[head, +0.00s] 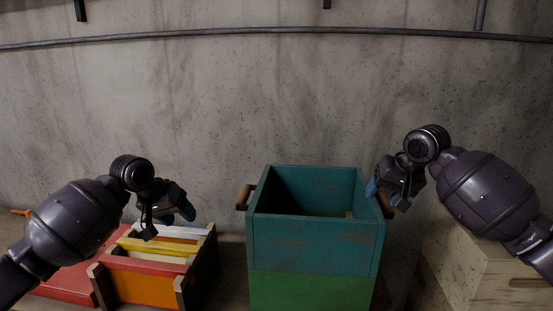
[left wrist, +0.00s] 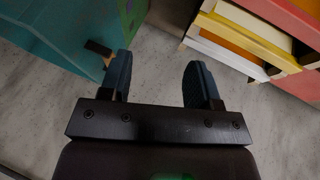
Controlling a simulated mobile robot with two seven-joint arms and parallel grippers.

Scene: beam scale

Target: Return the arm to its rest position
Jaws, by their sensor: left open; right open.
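My left gripper (head: 170,214) is in the head view at left, above the right part of a low crate with orange and yellow panels. In the left wrist view, its two blue fingers (left wrist: 159,82) are apart with nothing between them, only grey floor or wall beyond. My right gripper (head: 384,193) is at the upper right edge of a teal and green box, close to its right handle. It looks empty. I cannot tell whether it touches the box.
The tall open teal box (head: 312,243) stands in the middle, with wooden handles. The low orange and yellow crate (head: 143,287) is at left, also in the left wrist view (left wrist: 238,38). A pale wooden box (head: 480,268) stands at right. A concrete wall is behind.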

